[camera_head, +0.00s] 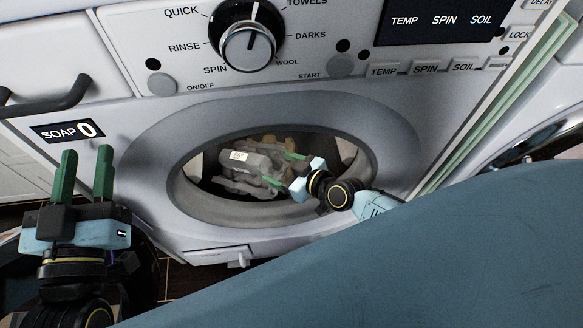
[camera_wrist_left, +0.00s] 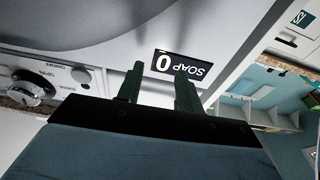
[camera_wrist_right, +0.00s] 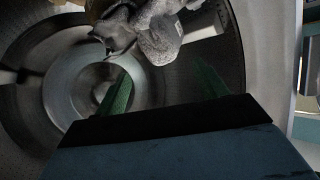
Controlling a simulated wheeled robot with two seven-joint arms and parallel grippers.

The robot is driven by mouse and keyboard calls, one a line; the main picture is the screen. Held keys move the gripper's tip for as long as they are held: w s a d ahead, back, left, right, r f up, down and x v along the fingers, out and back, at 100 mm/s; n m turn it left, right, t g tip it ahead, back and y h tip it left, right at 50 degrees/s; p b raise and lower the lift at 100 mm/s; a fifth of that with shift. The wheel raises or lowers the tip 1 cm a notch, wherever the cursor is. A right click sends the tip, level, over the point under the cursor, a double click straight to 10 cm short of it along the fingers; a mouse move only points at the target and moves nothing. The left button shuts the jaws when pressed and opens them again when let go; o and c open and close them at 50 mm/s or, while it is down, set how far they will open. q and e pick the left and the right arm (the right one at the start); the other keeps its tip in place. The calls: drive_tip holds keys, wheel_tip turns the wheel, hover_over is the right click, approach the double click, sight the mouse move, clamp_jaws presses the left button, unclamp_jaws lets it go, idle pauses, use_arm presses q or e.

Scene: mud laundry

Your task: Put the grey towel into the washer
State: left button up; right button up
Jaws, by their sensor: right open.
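The grey towel (camera_head: 238,163) lies crumpled inside the opening of the washer (camera_head: 140,190), with a pale tag on it. In the right wrist view the grey towel (camera_wrist_right: 158,38) hangs at the top, beyond the fingers. My right gripper (camera_head: 279,169) reaches into the drum opening at the towel's right side. Its fingers are apart, and in the right wrist view (camera_wrist_right: 160,75) no cloth shows between them. My left gripper (camera_head: 87,150) is open and empty in front of the washer's left side, below the soap drawer label.
A tan item (camera_head: 290,144) shows behind the towel in the drum. The washer's dial (camera_head: 248,45) and buttons are above the opening. A drawer with a dark handle (camera_head: 45,102) is at upper left. A large blue surface fills the lower right.

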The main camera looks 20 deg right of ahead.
use_arm(q)
drive_tip(key=shift+a+f+g+y+p, duration=0.2)
drive_tip(key=shift+f+g, duration=0.3)
drive_tip(key=shift+f, duration=0.25)
drive_tip(key=shift+a+f+g+y+p, duration=0.1)
drive_tip(key=shift+f+g+y, duration=0.1)
drive_tip(key=shift+f+g, duration=0.45)
drive_tip(key=shift+a+f+g+y+p, duration=0.1)
drive_tip(key=shift+f+g+y+p, duration=0.2)
drive_tip(key=shift+f, duration=0.6)
use_arm(e)
drive_tip(key=shift+v, duration=1.65)
drive_tip(key=shift+f, duration=0.1)
